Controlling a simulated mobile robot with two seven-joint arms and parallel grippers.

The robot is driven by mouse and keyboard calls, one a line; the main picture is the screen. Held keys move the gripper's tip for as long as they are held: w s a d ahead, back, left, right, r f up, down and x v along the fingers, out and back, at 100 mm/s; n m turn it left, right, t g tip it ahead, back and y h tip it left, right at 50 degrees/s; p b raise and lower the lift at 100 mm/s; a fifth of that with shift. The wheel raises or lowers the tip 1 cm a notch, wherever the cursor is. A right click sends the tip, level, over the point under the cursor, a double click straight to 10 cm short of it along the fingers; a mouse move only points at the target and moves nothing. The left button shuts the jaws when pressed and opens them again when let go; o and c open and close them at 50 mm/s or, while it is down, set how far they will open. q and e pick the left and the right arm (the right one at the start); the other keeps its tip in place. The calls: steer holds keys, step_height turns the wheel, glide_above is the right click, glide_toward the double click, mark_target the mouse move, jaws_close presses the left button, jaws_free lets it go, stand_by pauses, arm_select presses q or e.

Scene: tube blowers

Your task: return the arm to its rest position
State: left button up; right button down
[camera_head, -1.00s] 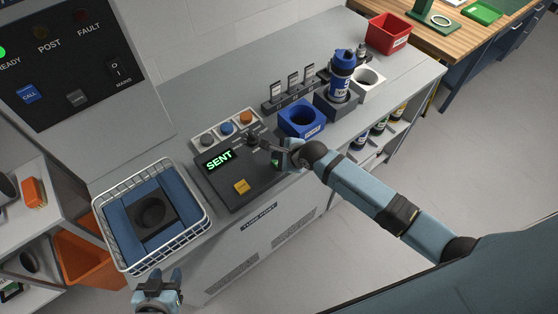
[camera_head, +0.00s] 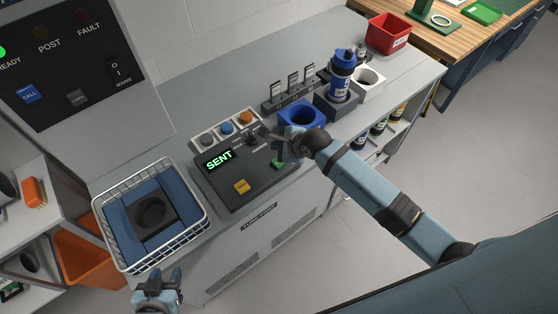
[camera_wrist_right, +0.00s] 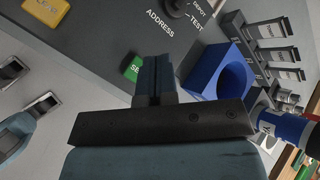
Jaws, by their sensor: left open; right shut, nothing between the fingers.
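My right gripper (camera_head: 282,144) is shut and empty above the right side of the dark control panel (camera_head: 228,197). In the right wrist view its closed fingers (camera_wrist_right: 153,75) stand beside the green send button (camera_wrist_right: 133,68), which also shows in the head view (camera_head: 279,164). The panel display (camera_head: 219,159) reads "SENT" in green. A dark selector knob (camera_head: 253,139) is just left of the gripper. My left gripper (camera_head: 163,275) is open and empty at the bottom left, in front of the wire basket.
A wire basket (camera_head: 204,226) with blue padding is at the left of the counter. A blue holder (camera_head: 303,117), a blue canister (camera_head: 342,76) in a grey holder and a white holder (camera_head: 368,80) stand behind my right arm. The floor (camera_head: 450,160) at right is clear.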

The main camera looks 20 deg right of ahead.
arm_select(q)
steer(key=shift+w, duration=0.1)
arm_select(e)
steer(key=s+f+n, duration=0.1)
steer(key=s+n, duration=0.1)
steer(key=shift+s+a+f, duration=0.1)
steer(key=shift+s+f, duration=0.25)
arm_select(q)
steer(key=shift+w+f, duration=0.15)
steer(key=shift+f, duration=0.15)
arm_select(e)
steer(key=s+d+f+n+t+h, duration=0.1)
steer(key=s+d+f+n, duration=0.1)
steer(key=s+n, duration=0.8)
steer(key=s+d+f+n+t+h, duration=0.1)
steer(key=s+d+f+n+t, duration=0.1)
steer(key=s+n, duration=0.9)
steer(key=shift+s+d, duration=0.2)
steer(key=shift+s, duration=0.15)
arm_select(q)
steer(key=shift+r, duration=0.1)
stand_by(0.7)
steer(key=shift+c, duration=0.2)
stand_by(0.9)
